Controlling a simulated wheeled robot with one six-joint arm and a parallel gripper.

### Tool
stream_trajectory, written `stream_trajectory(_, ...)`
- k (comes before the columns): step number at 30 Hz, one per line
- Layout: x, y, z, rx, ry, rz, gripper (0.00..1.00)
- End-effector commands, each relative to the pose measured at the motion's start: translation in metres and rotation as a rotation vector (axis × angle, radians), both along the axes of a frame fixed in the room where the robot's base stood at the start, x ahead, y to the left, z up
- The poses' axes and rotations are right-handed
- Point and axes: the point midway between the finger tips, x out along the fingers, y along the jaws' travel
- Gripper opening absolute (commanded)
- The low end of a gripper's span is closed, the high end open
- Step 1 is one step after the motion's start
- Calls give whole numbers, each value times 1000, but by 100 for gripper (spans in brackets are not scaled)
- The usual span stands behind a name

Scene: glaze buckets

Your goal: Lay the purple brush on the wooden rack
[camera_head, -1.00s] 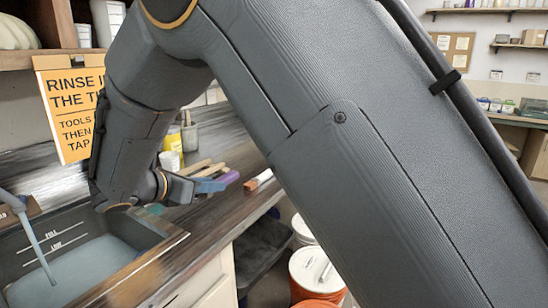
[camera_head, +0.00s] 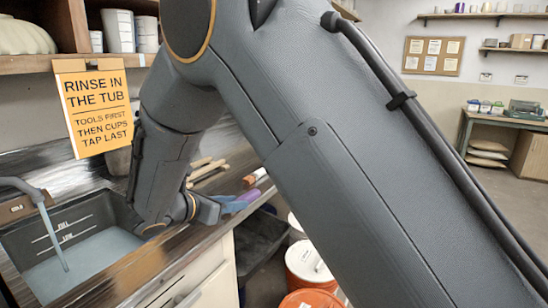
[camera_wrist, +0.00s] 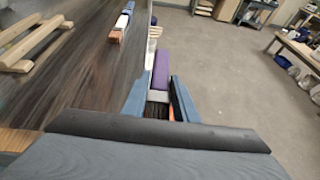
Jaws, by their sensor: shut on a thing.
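My gripper (camera_head: 222,208) is low at the front edge of the counter, right of the sink. It also shows in the wrist view (camera_wrist: 160,100), its two blue-grey fingers shut on the purple brush (camera_wrist: 161,68). The brush points away from the gripper, along the counter's edge. Its purple part shows in the head view (camera_head: 246,196); the part between the fingers is mostly hidden. The wooden rack (camera_wrist: 22,45), pale slats on the counter, lies left of the brush in the wrist view. In the head view the rack (camera_head: 208,172) is behind the gripper, partly hidden by my arm.
A white, blue and orange-brown block (camera_wrist: 121,22) lies on the counter near its edge. The sink (camera_head: 75,240) holds cloudy water under a running tap. Orange buckets (camera_head: 308,265) stand below the counter. Open floor (camera_wrist: 235,80) lies to the right.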

Motion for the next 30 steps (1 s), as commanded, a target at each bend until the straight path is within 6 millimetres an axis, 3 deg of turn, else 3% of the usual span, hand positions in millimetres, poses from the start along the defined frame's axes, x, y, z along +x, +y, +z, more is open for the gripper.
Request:
stream_trajectory(5, 5, -44, -37, -5, 5, -45, 1)
stream_trajectory(10, 5, -110, -88, -7, 7, -106, 1)
stream_trajectory(18, -24, -224, -170, -7, 8, -206, 1)
stream_trajectory(21, -39, -257, -192, -4, 7, -237, 1)
stream_trajectory(25, -57, -288, -213, -3, 4, -268, 1)
stream_trajectory(30, -70, -308, -225, -2, 1, -284, 1)
